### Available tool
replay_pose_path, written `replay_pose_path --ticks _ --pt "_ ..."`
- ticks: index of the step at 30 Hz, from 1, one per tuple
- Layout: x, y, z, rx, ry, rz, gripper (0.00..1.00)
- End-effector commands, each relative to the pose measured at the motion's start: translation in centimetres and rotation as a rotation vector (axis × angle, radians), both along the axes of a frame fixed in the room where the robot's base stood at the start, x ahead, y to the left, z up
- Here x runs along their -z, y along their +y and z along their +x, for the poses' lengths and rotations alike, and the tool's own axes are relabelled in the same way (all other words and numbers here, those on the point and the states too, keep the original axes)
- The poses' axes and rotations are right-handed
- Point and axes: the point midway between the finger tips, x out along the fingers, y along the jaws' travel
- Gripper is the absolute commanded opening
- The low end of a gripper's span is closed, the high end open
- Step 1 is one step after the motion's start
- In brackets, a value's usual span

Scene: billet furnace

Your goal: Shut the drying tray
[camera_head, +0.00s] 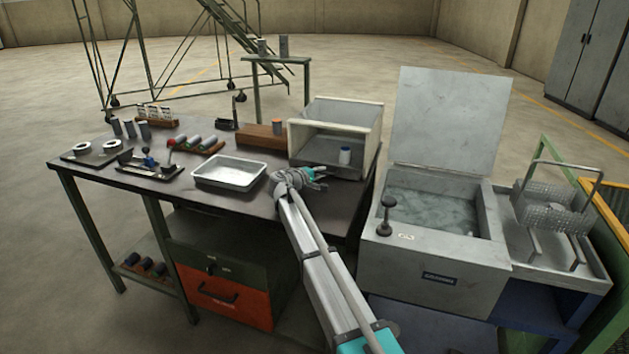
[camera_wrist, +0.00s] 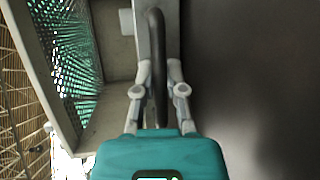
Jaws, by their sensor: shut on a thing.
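The drying tray appears to be the low grey tray (camera_head: 322,157) in the cream-framed box on the bench's right end. My gripper (camera_head: 320,174) is at the front of this box. In the wrist view, my gripper (camera_wrist: 158,85) has its fingers on both sides of a black bar handle (camera_wrist: 156,40) and is shut on it. The handle is fixed to a grey front panel (camera_wrist: 171,20), with perforated mesh (camera_wrist: 68,45) to the left. How far out the tray stands is hard to tell.
The cream-framed box (camera_head: 377,135) stands open at the front. A shallow metal pan (camera_head: 228,184) lies left of my arm. A grey tank with a raised lid (camera_head: 448,118) stands close on the right. Holders with cylinders (camera_head: 200,145) crowd the bench's left part.

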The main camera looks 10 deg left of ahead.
Motion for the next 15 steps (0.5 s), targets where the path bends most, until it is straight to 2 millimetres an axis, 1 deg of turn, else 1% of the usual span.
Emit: replay_pose_path --ticks 1,6,9,15 --pt "0.0 0.0 1.2 0.003 0.0 -0.002 0.0" --pt "0.0 -0.1 2.8 0.001 0.001 -0.001 0.0" --pt "0.0 -0.1 3.2 0.0 0.0 -0.001 0.0" --pt "0.0 0.0 3.4 -0.002 -0.001 -0.002 0.0"
